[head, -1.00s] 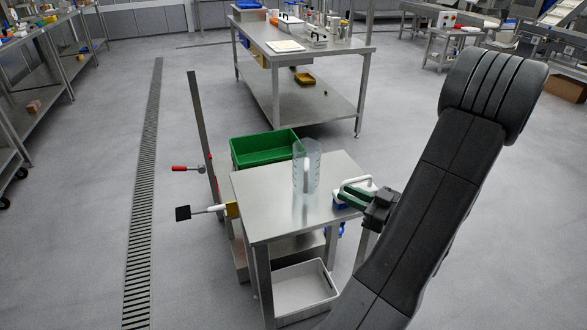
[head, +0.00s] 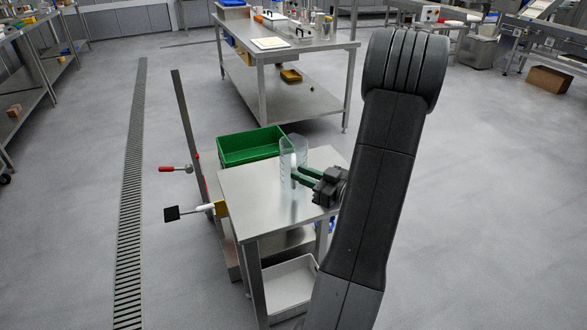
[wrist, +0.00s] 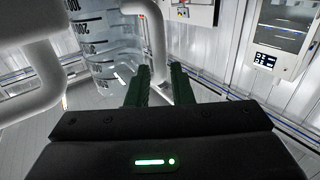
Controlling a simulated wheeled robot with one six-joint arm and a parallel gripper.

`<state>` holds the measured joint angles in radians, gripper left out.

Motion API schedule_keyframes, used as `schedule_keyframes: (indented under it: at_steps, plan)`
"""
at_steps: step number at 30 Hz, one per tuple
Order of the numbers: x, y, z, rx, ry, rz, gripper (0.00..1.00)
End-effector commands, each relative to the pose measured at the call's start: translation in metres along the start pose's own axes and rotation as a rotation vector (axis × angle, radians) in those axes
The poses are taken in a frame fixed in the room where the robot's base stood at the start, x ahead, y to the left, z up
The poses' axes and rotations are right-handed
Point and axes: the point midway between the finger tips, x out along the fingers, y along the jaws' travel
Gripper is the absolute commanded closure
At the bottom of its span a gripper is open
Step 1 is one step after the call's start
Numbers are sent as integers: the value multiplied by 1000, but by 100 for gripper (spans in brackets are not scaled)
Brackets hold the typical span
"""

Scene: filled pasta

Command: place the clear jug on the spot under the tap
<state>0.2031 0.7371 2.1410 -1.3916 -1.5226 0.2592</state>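In the wrist view the jug (wrist: 95,45), with dark volume marks, is left of my gripper's fingers. A pale curved bar (wrist: 155,38), apparently its handle, comes down between the green fingertips. My gripper (head: 303,176) is beside the jug at table level on its right. In the wrist view my gripper (wrist: 160,72) has its fingers apart, with gaps visible beside the bar. I cannot make out a tap or a spot under it.
A green crate (head: 250,147) is behind the small table. A post with a red-handled lever (head: 178,169) and a black paddle (head: 172,214) stands at its left. A white bin (head: 290,285) sits below. A thick grey curved bar (wrist: 35,55) is close at left in the wrist view.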

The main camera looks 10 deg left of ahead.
Motion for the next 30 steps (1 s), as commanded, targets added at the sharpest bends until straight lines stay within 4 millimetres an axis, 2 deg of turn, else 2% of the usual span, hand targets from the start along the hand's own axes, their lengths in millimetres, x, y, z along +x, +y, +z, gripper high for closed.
schedule_keyframes:
  at_steps: [3, 7, 17, 18, 21, 30]
  plan:
    - [16, -2, -1, -1, 1, -5, 80]
    - [29, -1, 0, -1, 0, -3, 80]
    - [34, 0, -1, 0, 0, -1, 80]
    - [34, 0, -1, 0, 0, -1, 82]
    - [34, -1, -1, 0, 0, -1, 100]
    - [34, 0, -2, -1, 1, -1, 100]
